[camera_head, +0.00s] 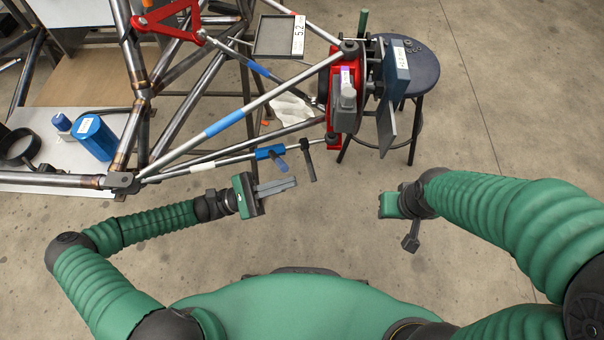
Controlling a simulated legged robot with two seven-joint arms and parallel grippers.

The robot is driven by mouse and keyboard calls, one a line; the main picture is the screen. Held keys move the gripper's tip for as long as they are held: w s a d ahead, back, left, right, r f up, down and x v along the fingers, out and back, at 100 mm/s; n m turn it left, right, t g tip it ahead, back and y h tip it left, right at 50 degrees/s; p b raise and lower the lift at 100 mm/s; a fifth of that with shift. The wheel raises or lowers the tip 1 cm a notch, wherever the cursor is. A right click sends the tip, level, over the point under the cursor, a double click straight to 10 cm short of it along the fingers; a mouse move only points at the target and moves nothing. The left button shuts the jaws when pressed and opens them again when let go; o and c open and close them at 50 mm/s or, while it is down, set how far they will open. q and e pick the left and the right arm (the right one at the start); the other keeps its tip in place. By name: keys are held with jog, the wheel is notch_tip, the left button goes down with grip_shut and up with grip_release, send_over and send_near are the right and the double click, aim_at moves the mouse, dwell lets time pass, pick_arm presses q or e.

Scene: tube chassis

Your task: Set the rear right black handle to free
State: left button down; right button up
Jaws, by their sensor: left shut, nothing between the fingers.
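The tube chassis (215,132) fills the upper left, with a red upright (333,135) at its right end. A dark handle (308,162) stands on the lower bar, to the right of a blue clamp (268,153); I cannot tell whether this is the rear right black handle. My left gripper (294,183) is shut and empty, below the blue clamp and pointing right; it appears apart from the bar. My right gripper (409,246) is at the right, away from the chassis, its fingers pointing down in the picture. Its opening is unclear.
A round dark stool (420,70) stands behind the red upright, with a flat grey plate (388,125) in front. Concrete floor is clear between my grippers.

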aim_at(307, 160)
pick_arm(q)
jog(key=d+r+b, duration=0.2)
jog(key=d+r, duration=0.2)
jog(key=r, duration=0.1)
jog(key=shift+s+r, duration=0.3)
jog(key=shift+s, duration=0.15)
jog(key=shift+s+d+r+n+t+y+p, duration=0.3)
jog(key=shift+r+n+t+p, duration=0.35)
jog(key=shift+n+t+p, duration=1.15)
jog(key=shift+s+d+r+n+t+y+p, duration=0.1)
jog(key=shift+s+r+n+t+y+p, duration=0.4)
jog(key=shift+n+p, duration=2.4)
jog(key=shift+s+d+r+n+t+y+p, duration=0.15)
jog(key=shift+r+n+t+y+p, duration=0.6)
jog(key=shift+p, duration=2.65)
jog(key=shift+f+n+t+h, duration=0.1)
jog(key=shift+n+t+h, duration=0.25)
jog(key=shift+n+t, duration=0.3)
